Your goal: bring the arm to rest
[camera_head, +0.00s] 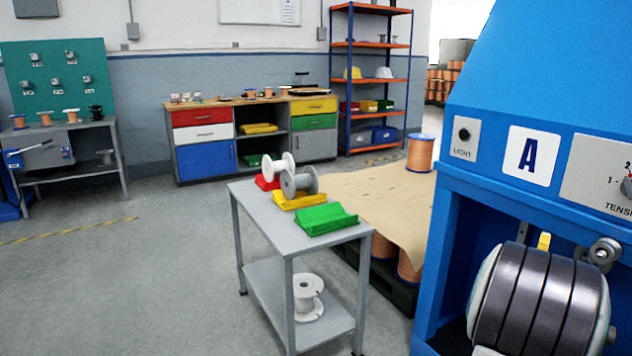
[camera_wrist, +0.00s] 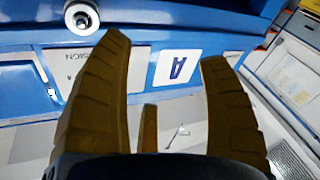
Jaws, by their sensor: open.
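My gripper (camera_wrist: 165,48) shows in the wrist view with its two brown fingers spread apart and nothing between them. Beyond the fingers is the blue machine (camera_wrist: 210,25) with its white "A" label (camera_wrist: 176,68), seen tilted. A round metal roller (camera_wrist: 82,16) lies past the left fingertip, apart from it as far as I can tell. In the head view the blue machine (camera_head: 530,70) fills the right side, with a dark banded drum (camera_head: 535,300) in its opening and a small metal pulley (camera_head: 603,252) beside it. I cannot make out my gripper there.
A grey cart (camera_head: 262,215) stands left of the machine, with red, yellow and green cradles (camera_head: 326,218) on top. Two spools sit in the cradles and a white spool (camera_head: 308,297) is on the lower shelf. A covered pallet (camera_head: 385,190) lies behind.

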